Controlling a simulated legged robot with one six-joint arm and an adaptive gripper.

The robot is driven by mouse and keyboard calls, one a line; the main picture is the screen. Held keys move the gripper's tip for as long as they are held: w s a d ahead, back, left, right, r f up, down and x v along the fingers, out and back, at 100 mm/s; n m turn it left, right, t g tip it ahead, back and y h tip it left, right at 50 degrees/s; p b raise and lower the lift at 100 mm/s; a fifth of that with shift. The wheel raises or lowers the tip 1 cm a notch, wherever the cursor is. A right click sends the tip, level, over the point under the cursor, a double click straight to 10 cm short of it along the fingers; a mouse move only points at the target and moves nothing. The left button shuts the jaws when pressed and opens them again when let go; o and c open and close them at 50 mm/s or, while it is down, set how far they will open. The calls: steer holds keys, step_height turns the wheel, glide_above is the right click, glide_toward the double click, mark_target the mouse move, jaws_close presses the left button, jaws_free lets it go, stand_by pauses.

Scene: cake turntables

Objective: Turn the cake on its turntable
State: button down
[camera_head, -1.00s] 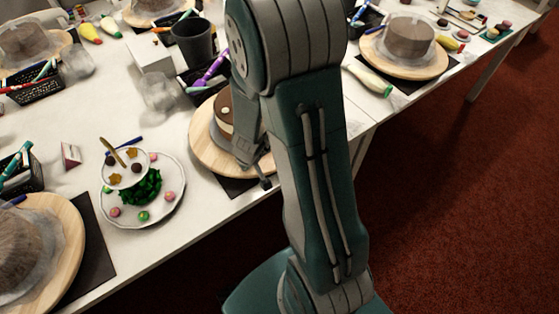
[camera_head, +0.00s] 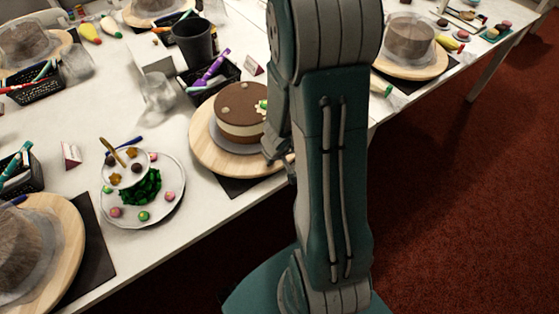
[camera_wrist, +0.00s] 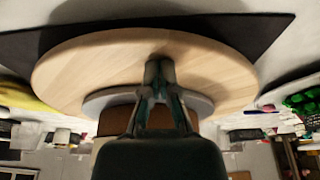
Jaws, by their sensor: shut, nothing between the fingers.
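The cake (camera_head: 238,118), brown on top with a pale band and small decorations, sits on a grey board (camera_head: 217,135) on the round wooden turntable (camera_head: 205,153). My arm hides their right part in the head view. My gripper (camera_head: 280,160) is at the front right of the turntable, its tips partly hidden. In the wrist view, which looks upside down, my gripper (camera_wrist: 160,68) is shut and empty, its tips in front of the wooden turntable (camera_wrist: 225,72). The grey board (camera_wrist: 195,103) and brown cake (camera_wrist: 115,120) show behind my gripper. I cannot tell whether the fingertips touch the wood.
A plate of sweets (camera_head: 165,205) stands left of the turntable. A black basket of pens (camera_head: 215,82), a dark cup (camera_head: 193,45) and a clear cup (camera_head: 157,92) stand behind. Other wrapped cakes on turntables (camera_head: 408,65) stand farther off. A dark mat (camera_head: 237,187) lies under the turntable.

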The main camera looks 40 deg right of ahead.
steer(key=shift+s+d, duration=0.15)
steer(key=shift+d, duration=0.75)
steer(key=shift+s+d, duration=0.1)
steer(key=shift+d, duration=0.75)
steer(key=shift+w+r, duration=0.1)
steer(key=shift+r, duration=1.35)
step_height(320, 180, up, 6)
